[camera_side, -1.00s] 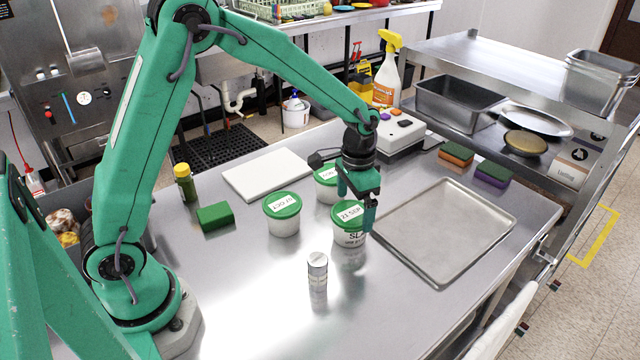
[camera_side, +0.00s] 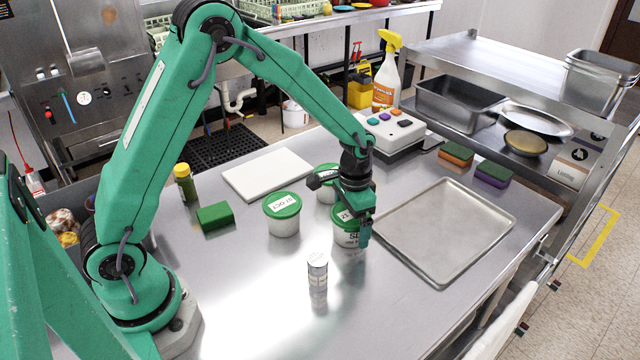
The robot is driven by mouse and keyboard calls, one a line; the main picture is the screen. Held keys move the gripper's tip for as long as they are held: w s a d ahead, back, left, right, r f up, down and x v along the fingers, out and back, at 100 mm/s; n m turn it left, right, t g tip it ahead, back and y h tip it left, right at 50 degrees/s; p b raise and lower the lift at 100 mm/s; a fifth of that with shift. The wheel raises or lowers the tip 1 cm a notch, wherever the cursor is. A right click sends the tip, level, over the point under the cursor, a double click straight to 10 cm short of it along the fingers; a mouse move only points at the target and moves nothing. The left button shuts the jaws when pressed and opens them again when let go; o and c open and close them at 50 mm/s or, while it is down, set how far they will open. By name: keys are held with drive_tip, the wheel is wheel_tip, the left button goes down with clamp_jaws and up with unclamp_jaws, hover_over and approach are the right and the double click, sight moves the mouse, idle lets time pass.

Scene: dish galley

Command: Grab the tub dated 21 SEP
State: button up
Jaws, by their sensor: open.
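A white tub with a green lid (camera_side: 345,238) stands upright on the steel table, right of centre. Its lid label is mostly covered by my gripper; a "2" shows, and about a second ago the label ended in SEP. My gripper (camera_side: 352,218) is open and low over this tub, with one finger in front of its right side. The other finger is partly hidden, so I cannot tell whether it touches. A second green-lidded tub (camera_side: 283,222) stands to the left, its label seeming to read OCT. A third tub (camera_side: 325,195) stands behind, partly hidden by my gripper.
A metal tray (camera_side: 450,272) lies close on the right. A small grey can (camera_side: 317,270) stands in front. A green sponge (camera_side: 214,216), a yellow-capped bottle (camera_side: 185,184) and a white board (camera_side: 266,173) are at the left and back.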

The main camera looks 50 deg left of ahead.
drive_tip(key=c, duration=1.1)
drive_tip(key=shift+r, duration=0.2)
drive_tip(key=shift+r, duration=0.55)
drive_tip(key=r, duration=0.3)
drive_tip(key=shift+s+d+r, duration=0.1)
drive_tip(key=shift+s+d, duration=0.05)
drive_tip(key=shift+d, duration=0.15)
drive_tip(key=s+d+r, duration=0.6)
drive_tip(key=d, duration=0.2)
drive_tip(key=shift+s+d+r, duration=0.2)
drive_tip(key=shift+s+d, duration=0.15)
drive_tip(key=shift+s, duration=0.05)
